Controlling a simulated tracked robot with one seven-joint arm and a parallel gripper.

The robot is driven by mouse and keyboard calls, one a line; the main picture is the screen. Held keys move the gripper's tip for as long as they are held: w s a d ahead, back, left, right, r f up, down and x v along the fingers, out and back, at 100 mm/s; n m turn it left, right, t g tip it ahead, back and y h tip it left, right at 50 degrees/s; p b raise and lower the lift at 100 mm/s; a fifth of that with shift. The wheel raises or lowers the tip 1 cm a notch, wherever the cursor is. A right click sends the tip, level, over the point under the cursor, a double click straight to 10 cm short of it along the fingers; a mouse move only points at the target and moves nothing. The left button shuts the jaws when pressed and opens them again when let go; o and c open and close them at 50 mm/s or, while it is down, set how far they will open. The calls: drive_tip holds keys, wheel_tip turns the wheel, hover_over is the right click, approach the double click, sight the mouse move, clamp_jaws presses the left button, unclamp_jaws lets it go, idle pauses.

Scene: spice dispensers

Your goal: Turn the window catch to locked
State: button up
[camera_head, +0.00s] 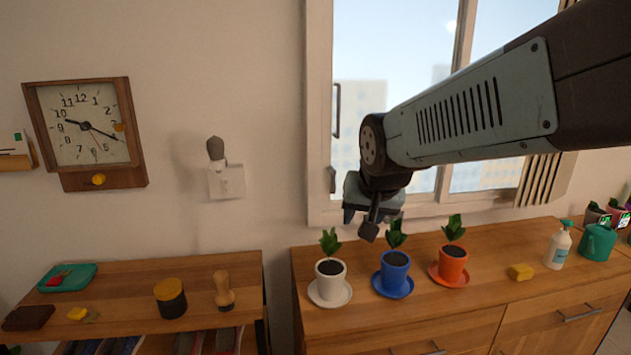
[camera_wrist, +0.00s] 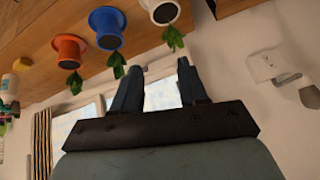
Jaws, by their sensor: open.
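The window (camera_head: 400,60) has a pale frame, with a dark upright handle (camera_head: 337,110) on its left side. A small dark grey piece (camera_head: 332,180), perhaps the catch, sits lower on the left frame; I cannot tell its exact position or setting. My gripper (camera_head: 359,222) is open and empty, pointing down just right of that piece and above the potted plants. In the wrist view, which appears upside down, the fingers (camera_wrist: 158,80) are spread apart with window glass behind them. No catch can be made out there.
White (camera_head: 330,280), blue (camera_head: 395,272) and orange (camera_head: 453,265) plant pots stand on the wooden cabinet below my gripper. A yellow sponge (camera_head: 521,272) and spray bottle (camera_head: 558,246) stand to the right. A white wall plate (camera_head: 227,182) with a grey knob is left of the window.

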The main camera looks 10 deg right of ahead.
drive_tip(key=w+a+f+m+t+y, duration=0.1)
drive_tip(key=w+a+f+m, duration=0.2)
drive_tip(key=w, duration=0.4)
drive_tip(key=w+a+f+m+t, duration=0.1)
drive_tip(key=w+a+f+m, duration=0.1)
drive_tip(key=w+f+m, duration=0.3)
drive_tip(key=m+t+h, duration=0.5)
drive_tip(key=m+t, duration=0.4)
drive_tip(key=m, duration=1.9)
approach(333, 181)
drive_tip(key=shift+n, duration=0.3)
drive_tip(key=x, duration=1.1)
clamp_jaws()
